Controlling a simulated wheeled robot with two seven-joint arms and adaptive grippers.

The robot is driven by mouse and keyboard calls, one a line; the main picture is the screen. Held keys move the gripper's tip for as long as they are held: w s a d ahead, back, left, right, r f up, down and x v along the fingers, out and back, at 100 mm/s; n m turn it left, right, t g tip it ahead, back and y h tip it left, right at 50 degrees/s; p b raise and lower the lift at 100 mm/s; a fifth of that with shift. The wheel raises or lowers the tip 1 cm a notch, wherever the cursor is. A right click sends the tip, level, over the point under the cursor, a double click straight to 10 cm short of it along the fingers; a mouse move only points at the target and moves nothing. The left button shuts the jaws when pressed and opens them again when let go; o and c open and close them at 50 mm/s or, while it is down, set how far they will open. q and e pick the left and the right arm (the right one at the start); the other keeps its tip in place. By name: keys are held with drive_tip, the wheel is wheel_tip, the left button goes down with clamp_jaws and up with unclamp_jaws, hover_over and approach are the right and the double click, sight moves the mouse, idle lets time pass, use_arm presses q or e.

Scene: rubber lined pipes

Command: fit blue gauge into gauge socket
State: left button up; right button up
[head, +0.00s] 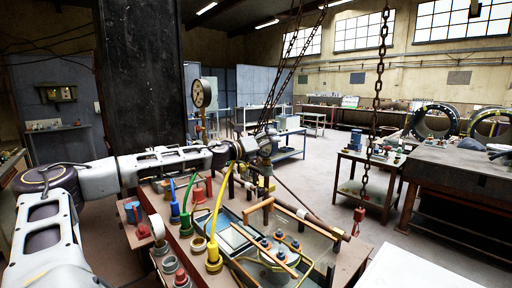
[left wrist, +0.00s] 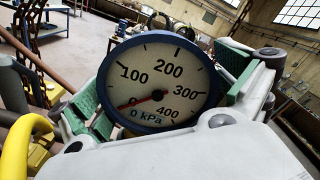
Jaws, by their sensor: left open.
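The blue gauge (left wrist: 157,75) fills the middle of the left wrist view, its blue-rimmed white dial facing the camera and its red needle near 0 kPa. My left gripper (head: 266,148) is open over the back of the workbench in the head view. In the left wrist view its green-padded fingers stand on either side of the gauge; contact with the pads is unclear. The gauge's stem is hidden, and I cannot make the gauge out in the head view. An open ring-shaped fitting (head: 198,245) is on the bench; I cannot tell if it is the gauge socket. My right gripper is out of view.
Another gauge (head: 201,93) stands upright behind my arm. Chains (head: 378,90) hang at right. Open floor lies beyond.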

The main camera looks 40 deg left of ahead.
use_arm(q)
drive_tip(key=shift+s+r, duration=0.15)
drive_tip(key=shift+s, duration=0.3)
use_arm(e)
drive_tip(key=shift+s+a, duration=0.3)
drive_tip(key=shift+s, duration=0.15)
use_arm(q)
drive_tip(key=shift+s+a, duration=0.15)
drive_tip(key=shift+s, duration=0.6)
drive_tip(key=shift+s+a, duration=0.1)
drive_tip(key=shift+s, duration=0.65)
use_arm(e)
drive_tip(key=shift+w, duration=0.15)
use_arm(q)
drive_tip(key=shift+s, duration=0.3)
drive_tip(key=shift+s, duration=0.35)
drive_tip(key=shift+s+a, duration=0.1)
drive_tip(key=shift+s, duration=0.05)
drive_tip(key=shift+s+a, duration=0.1)
drive_tip(key=shift+s, duration=1.1)
drive_tip(key=shift+s, duration=0.1)
drive_tip(key=shift+r, duration=0.1)
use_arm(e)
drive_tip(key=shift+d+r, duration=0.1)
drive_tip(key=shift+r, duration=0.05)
